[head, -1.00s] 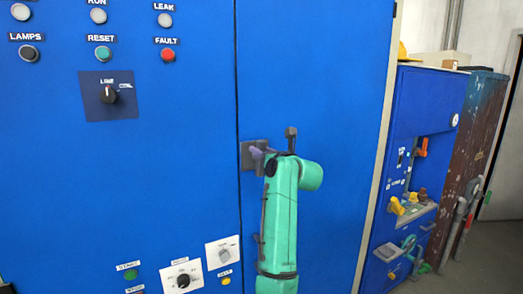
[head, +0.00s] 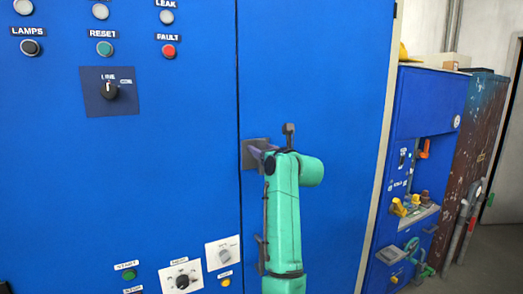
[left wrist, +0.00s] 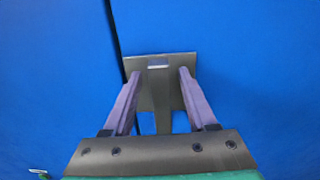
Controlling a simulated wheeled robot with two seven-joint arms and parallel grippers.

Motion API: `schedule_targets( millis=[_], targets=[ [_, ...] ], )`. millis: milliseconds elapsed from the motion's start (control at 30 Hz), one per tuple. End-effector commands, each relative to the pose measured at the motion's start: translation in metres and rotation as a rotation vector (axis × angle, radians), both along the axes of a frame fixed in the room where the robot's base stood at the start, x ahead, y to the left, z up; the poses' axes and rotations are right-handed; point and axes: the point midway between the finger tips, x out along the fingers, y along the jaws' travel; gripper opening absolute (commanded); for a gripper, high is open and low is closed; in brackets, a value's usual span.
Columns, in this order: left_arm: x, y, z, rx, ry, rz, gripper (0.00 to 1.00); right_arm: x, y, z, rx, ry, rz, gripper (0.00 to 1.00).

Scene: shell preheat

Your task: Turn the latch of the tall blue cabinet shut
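The tall blue cabinet (head: 330,60) fills most of the head view. Its latch has a grey square plate (head: 249,146), just right of the vertical door seam. In the left wrist view the latch handle (left wrist: 159,95) is a grey bar running up and down the picture in front of the plate (left wrist: 183,62). My left gripper (left wrist: 157,72) is open, with one purple finger on each side of the handle and gaps showing between. In the head view my green wrist hides most of the gripper (head: 257,152) and the handle. My right gripper is not in view.
A selector switch (head: 109,91), buttons and lamps sit on the panel left of the seam. White-plated knobs (head: 223,253) are low, near my forearm. A smaller blue machine (head: 430,100) with levers stands to the right. The door face around the latch is flat and clear.

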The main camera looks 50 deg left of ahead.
Motion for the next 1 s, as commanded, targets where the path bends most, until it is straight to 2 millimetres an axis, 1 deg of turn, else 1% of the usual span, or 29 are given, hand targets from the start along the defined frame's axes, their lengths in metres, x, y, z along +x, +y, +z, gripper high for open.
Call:
schedule_targets(
  millis=[133, 267, 367, 500, 600, 700, 800, 1000],
  targets=[
    [0.0, -0.003, -0.001, 0.001, 0.0, -0.001, 0.57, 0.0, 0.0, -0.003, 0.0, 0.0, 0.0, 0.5],
    [-0.005, -0.021, -0.005, 0.001, -0.003, -0.003, 0.57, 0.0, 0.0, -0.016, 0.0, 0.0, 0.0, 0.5],
    [-0.013, -0.048, -0.008, 0.0, -0.005, -0.005, 0.57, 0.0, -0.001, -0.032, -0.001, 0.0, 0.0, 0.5],
    [-0.027, -0.089, -0.008, -0.003, -0.005, -0.006, 0.57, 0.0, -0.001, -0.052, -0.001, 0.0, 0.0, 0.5],
    [-0.034, -0.114, -0.006, -0.001, -0.003, -0.005, 0.57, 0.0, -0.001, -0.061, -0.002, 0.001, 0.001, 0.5],
    [-0.04, -0.13, -0.004, -0.001, -0.002, -0.002, 0.57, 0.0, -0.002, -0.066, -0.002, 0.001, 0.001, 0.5],
    [-0.043, -0.138, -0.001, -0.001, -0.002, 0.0, 0.57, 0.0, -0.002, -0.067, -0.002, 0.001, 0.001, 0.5],
    [-0.043, -0.139, 0.0, 0.0, 0.0, 0.001, 0.57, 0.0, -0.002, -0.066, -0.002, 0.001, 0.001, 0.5]
  ],
)
